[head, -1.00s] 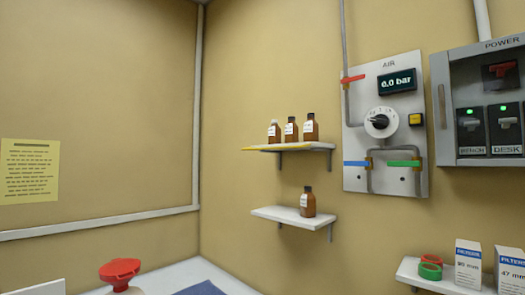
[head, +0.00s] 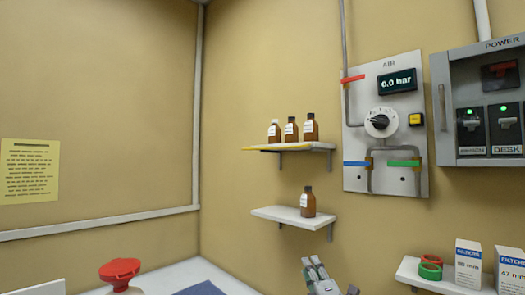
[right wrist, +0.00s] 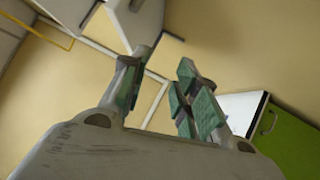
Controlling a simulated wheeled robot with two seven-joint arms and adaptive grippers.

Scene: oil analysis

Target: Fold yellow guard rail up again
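The yellow guard rail (head: 262,150) shows as a thin yellow strip along the front edge of the upper shelf (head: 318,146) in the head view. It lies level with the board and does not stand up in front of the bottles. My right gripper (head: 312,262) is at the bottom of the head view, below the lower shelf and apart from the rail, fingers pointing up. In the right wrist view its fingers (right wrist: 163,78) are spread with nothing between them. A thin yellow bar (right wrist: 45,34) shows at upper left there; I cannot tell whether it is the rail. My left gripper is not in view.
Several brown bottles (head: 291,131) stand on the upper shelf. One brown bottle (head: 308,203) stands on the lower shelf (head: 283,215). The air panel (head: 408,130) is to the right. Filter boxes (head: 468,264) and rings (head: 430,268) sit on a shelf at lower right.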

